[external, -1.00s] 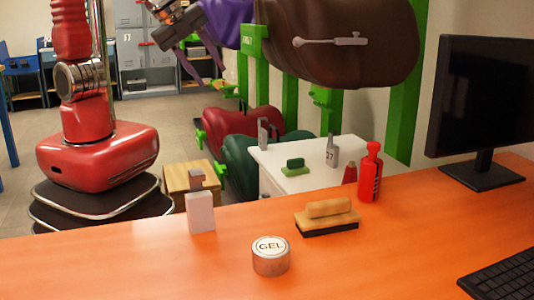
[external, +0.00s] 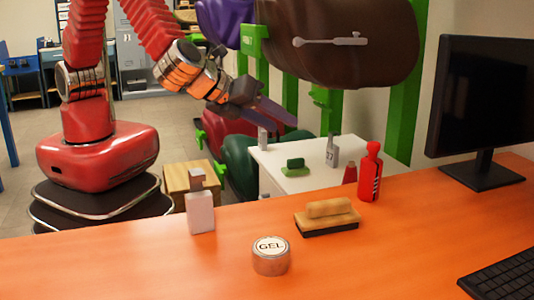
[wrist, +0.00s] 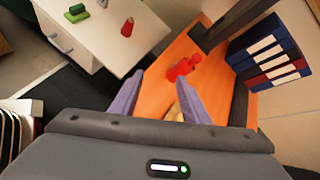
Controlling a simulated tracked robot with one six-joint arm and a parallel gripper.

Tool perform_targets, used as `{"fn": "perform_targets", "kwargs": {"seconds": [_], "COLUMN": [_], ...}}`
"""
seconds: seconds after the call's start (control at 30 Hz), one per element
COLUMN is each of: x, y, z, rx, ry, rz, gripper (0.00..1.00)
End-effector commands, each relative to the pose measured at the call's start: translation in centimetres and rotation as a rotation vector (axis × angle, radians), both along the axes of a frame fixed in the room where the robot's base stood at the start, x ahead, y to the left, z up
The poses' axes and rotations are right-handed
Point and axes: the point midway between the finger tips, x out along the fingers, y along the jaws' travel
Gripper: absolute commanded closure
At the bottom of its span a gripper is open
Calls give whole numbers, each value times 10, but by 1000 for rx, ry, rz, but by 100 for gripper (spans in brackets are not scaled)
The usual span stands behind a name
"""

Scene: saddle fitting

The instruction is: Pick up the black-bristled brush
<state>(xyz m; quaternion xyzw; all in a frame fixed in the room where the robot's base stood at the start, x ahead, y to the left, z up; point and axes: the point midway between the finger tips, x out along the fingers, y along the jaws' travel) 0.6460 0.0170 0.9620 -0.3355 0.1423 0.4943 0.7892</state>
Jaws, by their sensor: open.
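The black-bristled brush (external: 327,217) has a tan wooden body and handle with dark bristles underneath. It rests bristles down on the orange desk in the external view. In the wrist view a small tan part of it (wrist: 175,113) shows near the right finger; the rest is hidden by my gripper. My gripper (external: 285,115) is open and empty, above and behind the brush, over the area of the white cabinet. Its two purple-grey fingers (wrist: 158,80) stand apart in the wrist view.
A red bottle (external: 370,173) stands just behind the brush to the right. A GEL tin (external: 271,257) and a pale dispenser bottle (external: 200,212) stand to its left. A monitor (external: 485,110) is at right. A white cabinet (external: 310,182) holding a green brush (external: 295,167) lies behind.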

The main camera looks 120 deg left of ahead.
Motion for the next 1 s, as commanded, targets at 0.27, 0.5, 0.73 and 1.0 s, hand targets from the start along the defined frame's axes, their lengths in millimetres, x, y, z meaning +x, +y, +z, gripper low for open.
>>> {"fn": "perform_targets", "kwargs": {"seconds": [0.27, 0.5, 0.73, 1.0], "x": [48, 80, 94, 95], "y": [-36, -72, -91, -92], "z": [-52, -100, -124, -125], "rx": [193, 351, 430, 436], "ry": [94, 162, 191, 193], "rz": [-212, -389, -480, -487], "gripper": [58, 58, 58, 58]}}
